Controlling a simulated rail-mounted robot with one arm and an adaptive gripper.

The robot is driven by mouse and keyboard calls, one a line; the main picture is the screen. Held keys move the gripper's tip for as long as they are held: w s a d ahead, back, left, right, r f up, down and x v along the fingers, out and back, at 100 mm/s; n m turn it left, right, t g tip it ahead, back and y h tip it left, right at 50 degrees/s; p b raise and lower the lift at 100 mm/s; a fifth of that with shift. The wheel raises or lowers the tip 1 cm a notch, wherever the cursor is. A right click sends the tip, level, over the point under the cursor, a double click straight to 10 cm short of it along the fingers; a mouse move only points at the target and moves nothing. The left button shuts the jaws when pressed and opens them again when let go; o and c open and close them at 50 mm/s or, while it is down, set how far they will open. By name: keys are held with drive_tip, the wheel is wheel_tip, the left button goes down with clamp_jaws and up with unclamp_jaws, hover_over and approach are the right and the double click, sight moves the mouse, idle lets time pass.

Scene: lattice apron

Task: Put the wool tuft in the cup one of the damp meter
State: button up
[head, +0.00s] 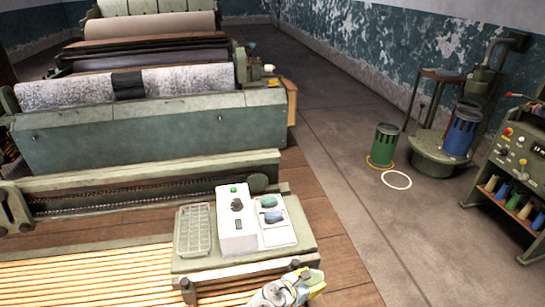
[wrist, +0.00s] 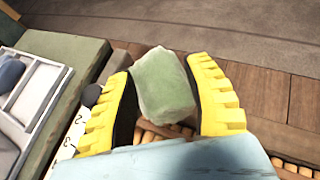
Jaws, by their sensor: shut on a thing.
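A pale green wool tuft (wrist: 163,88) is held between the two yellow fingers of my gripper (wrist: 161,72) in the wrist view. The damp meter (head: 237,238) is a white box with a green button and dark round features on top, standing on a green apron plate. I cannot tell which feature is cup one.
Right of the meter lies a white divided tray (head: 283,236) with blue and grey-green tufts; it also shows in the wrist view (wrist: 38,103). A slotted grey-green tray (head: 194,232) lies left of the meter. Wooden slats (head: 90,280) are in front, and wooden floorboards (head: 335,260) lie to the right.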

drive_tip(key=s+a+r+n+t+y+p, duration=0.35)
drive_tip(key=s+a+r+n+y, duration=0.25)
drive_tip(key=a+r+n+y, duration=0.55)
drive_tip(key=s+r+p, duration=0.3)
drive_tip(key=r+p, duration=0.7)
drive_tip(key=p, duration=0.2)
drive_tip(key=s+r+m+h+p, duration=0.1)
drive_tip(key=s+r+p, duration=0.3)
drive_tip(key=r+p, duration=0.7)
drive_tip(key=s+a+r+m+h+p, duration=0.1)
drive_tip(key=s+r+p, duration=0.2)
drive_tip(key=r+p, duration=0.8)
drive_tip(key=p, duration=0.3)
drive_tip(key=shift+s+r, duration=0.2)
drive_tip(key=shift+s, duration=0.1)
drive_tip(key=shift+t+h, duration=0.25)
drive_tip(key=w+r, duration=0.1)
drive_tip(key=r, duration=0.1)
drive_tip(key=w+r, duration=0.4)
drive_tip(key=shift+a+r, duration=0.1)
drive_tip(key=shift+r, duration=0.15)
drive_tip(key=s+f, duration=0.1)
drive_tip(key=f, duration=0.1)
drive_tip(key=s+f, duration=0.4)
drive_tip(key=shift+f, duration=0.25)
drive_tip(key=shift+a, duration=0.1)
